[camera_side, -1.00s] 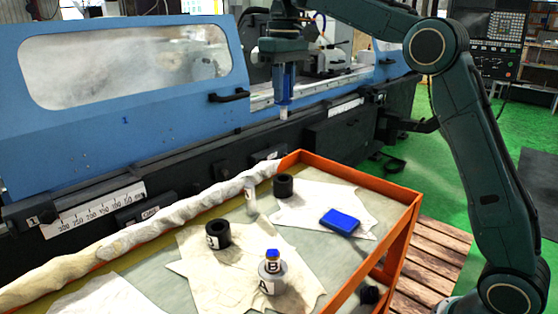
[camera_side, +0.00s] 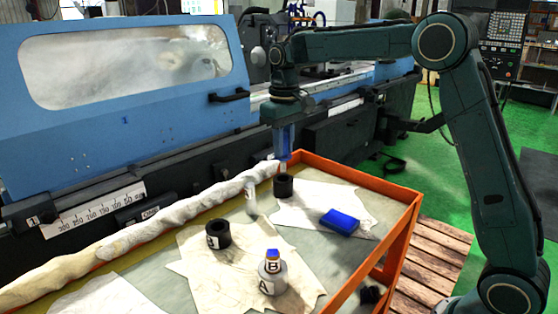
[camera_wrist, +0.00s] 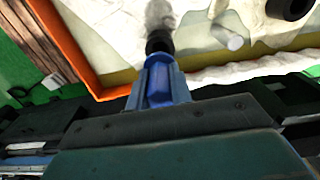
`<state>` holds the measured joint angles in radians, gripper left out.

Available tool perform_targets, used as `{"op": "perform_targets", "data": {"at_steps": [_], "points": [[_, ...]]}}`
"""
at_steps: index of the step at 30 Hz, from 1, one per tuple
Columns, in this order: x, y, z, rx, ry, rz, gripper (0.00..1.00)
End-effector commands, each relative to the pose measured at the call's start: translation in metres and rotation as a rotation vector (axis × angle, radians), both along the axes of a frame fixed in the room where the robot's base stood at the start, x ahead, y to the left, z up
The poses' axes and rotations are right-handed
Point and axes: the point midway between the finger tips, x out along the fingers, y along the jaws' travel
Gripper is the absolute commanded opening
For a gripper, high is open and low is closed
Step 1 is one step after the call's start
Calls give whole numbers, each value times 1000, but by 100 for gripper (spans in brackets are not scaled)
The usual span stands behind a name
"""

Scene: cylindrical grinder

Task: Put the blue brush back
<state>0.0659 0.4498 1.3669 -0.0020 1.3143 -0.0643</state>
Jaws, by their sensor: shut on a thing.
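The blue brush (camera_wrist: 158,88) is between the jaws of my gripper (camera_side: 284,150), which is shut on it. Its pale lower end (camera_side: 283,168) points down, right above the far black ring holder (camera_side: 284,187); I cannot tell whether the tip has entered the opening. The brush looks upright in the side view. The jaws hide most of the brush. In the wrist view the dark holder (camera_wrist: 158,42) shows just beyond the jaw tips. A second black ring holder (camera_side: 217,234) stands nearer on the cart.
The blue grinder (camera_side: 120,120) stands behind.

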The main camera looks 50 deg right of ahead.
Motion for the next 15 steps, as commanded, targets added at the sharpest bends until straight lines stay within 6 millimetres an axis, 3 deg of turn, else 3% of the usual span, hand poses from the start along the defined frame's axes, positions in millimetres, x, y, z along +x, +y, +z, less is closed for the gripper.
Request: {"op": "perform_targets", "data": {"at_steps": [10, 15], "points": [[0, 0, -9, 0, 1, 0, 0], [0, 0, -26, 0, 3, 0, 0]]}}
